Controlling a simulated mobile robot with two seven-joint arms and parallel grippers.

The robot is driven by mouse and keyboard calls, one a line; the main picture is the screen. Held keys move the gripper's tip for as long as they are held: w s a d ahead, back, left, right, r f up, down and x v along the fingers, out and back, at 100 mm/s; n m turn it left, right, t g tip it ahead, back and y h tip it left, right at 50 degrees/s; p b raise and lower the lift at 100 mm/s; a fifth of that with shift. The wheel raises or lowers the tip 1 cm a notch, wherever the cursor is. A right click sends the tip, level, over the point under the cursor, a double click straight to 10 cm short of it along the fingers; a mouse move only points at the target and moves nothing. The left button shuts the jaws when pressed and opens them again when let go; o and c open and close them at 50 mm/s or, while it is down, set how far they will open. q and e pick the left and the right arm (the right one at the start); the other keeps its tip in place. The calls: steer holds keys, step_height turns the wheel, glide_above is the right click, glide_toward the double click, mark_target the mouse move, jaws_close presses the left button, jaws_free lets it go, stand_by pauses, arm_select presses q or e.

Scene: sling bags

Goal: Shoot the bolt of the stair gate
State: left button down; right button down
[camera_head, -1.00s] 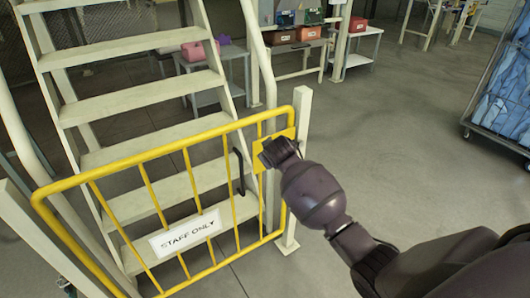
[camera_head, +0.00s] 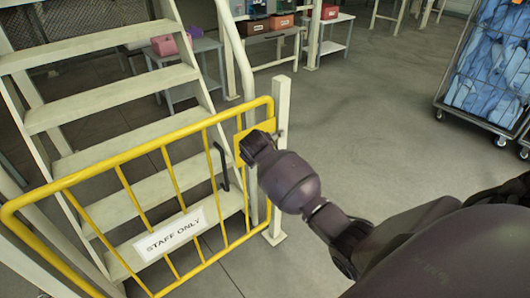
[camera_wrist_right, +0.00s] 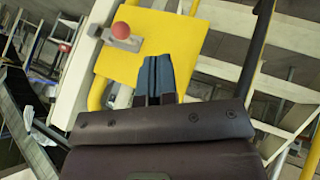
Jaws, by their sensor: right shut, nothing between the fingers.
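The yellow stair gate (camera_head: 163,150) stands across the foot of the stairs, with a "STAFF ONLY" sign (camera_head: 176,234) on its bars. A yellow plate (camera_head: 241,140) is at its right end beside the cream post (camera_head: 282,105); the plate also shows in the right wrist view (camera_wrist_right: 135,65). On it is a grey bolt (camera_wrist_right: 122,43) with a red ball knob (camera_wrist_right: 121,30). My right gripper (camera_head: 251,148) is in front of the plate. In the right wrist view its fingers (camera_wrist_right: 157,78) are shut and empty, apart from the knob, which is up and to their left. My left gripper is out of view.
A black handle (camera_head: 221,167) stands on the gate left of the plate. The stairs (camera_head: 110,105) rise behind the gate. A wheeled cage of blue bags (camera_head: 487,65) is at the right. Tables with boxes (camera_head: 270,38) are at the back. The floor between is clear.

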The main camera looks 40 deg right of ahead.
steer(key=w+d+f+b, duration=0.2)
steer(key=w+d+f, duration=0.3)
steer(key=d, duration=0.1)
steer(key=shift+d, duration=0.3)
steer(key=shift+d+f, duration=0.1)
steer(key=d, duration=0.3)
steer(key=shift+w+d, duration=0.2)
steer(key=shift+d, duration=0.05)
steer(key=shift+a, duration=0.1)
stand_by(0.4)
